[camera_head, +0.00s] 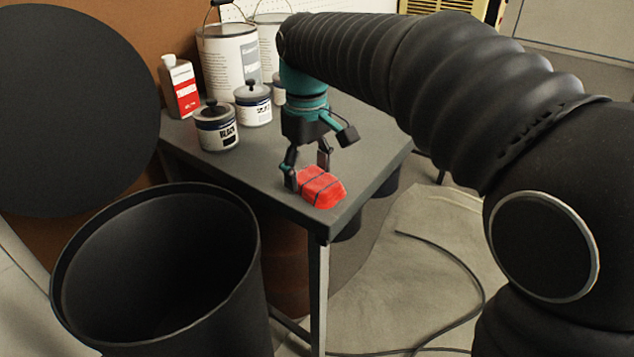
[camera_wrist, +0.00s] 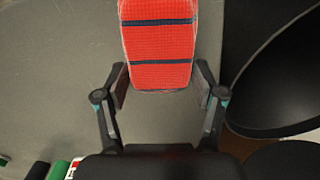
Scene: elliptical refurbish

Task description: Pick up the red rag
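The red rag (camera_head: 322,188) is a folded bundle with dark stripes, lying on the grey table (camera_head: 262,172) near its front corner. In the wrist view the rag (camera_wrist: 158,45) shows at the top centre, its near end reaching between the fingertips. My gripper (camera_head: 308,172) is low over the table at the rag's back-left end. In the wrist view my gripper (camera_wrist: 160,85) has its fingers spread, one on each side of the rag's end. A small gap seems to show on each side, so the fingers look open and not closed on it.
A black open bin (camera_head: 75,270) stands left of the table's front. Small paint cans (camera_head: 217,128), a white and red bottle (camera_head: 180,86) and large buckets (camera_head: 230,60) stand at the table's back. A round black disc (camera_head: 75,105) is at the left. A cable lies on the floor.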

